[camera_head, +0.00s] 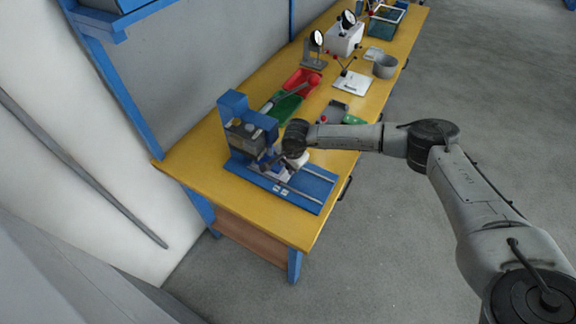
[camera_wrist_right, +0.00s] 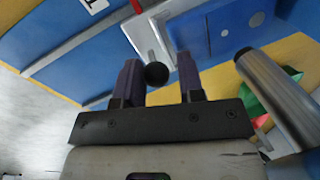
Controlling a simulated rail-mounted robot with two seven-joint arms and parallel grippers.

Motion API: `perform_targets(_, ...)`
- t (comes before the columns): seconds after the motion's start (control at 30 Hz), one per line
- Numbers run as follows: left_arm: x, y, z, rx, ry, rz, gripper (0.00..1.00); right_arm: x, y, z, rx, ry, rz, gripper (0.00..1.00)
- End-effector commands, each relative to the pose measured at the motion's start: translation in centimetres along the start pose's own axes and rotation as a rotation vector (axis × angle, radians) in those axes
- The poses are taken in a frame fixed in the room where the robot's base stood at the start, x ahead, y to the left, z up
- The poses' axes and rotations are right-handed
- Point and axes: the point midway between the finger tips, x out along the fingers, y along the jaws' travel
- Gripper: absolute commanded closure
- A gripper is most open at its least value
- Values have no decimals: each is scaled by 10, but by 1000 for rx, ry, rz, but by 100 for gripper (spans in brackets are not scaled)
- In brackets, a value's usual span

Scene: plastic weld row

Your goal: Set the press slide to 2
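The blue press (camera_head: 240,122) stands on the near end of the yellow bench, on a blue base with two rails (camera_head: 312,186). My right gripper (camera_head: 278,160) is low in front of the press head, over the base, and partly hidden by the wrist. In the right wrist view its two dark fingers (camera_wrist_right: 158,58) are apart. A black ball knob (camera_wrist_right: 156,73) on a pale bracket (camera_wrist_right: 135,30) appears between them, with a gap at the right finger. I cannot tell how deep the knob sits. The slide's number marking is not readable. My left gripper is not in view.
Green (camera_head: 284,108) and red (camera_head: 302,82) trays lie behind the press on the bench (camera_head: 215,165). A grey round pot (camera_head: 385,66) and a white box (camera_head: 345,40) stand farther back. A metal cylinder (camera_wrist_right: 275,90) is close on the right in the wrist view.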

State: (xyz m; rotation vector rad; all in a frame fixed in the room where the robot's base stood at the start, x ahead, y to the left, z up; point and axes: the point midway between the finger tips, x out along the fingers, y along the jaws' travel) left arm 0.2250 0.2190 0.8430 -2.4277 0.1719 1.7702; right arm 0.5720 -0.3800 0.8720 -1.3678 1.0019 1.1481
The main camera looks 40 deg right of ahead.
Motion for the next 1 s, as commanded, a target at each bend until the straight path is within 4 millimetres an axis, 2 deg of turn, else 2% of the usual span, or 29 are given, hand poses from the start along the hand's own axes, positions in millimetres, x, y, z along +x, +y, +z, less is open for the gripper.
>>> perform_targets(0.03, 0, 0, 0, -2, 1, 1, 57, 0, 0, 0, 0, -1, -1, 60)
perform_targets(0.17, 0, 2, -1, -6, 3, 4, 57, 0, 0, 0, 0, -1, 0, 48)
perform_targets(0.47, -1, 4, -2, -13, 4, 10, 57, -5, 0, 0, 0, -1, 0, 48)
perform_targets(0.67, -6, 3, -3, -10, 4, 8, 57, -33, 0, 0, -1, -1, -2, 48)
perform_targets(1.0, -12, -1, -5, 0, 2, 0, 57, -99, 0, 0, -1, 0, -1, 48)
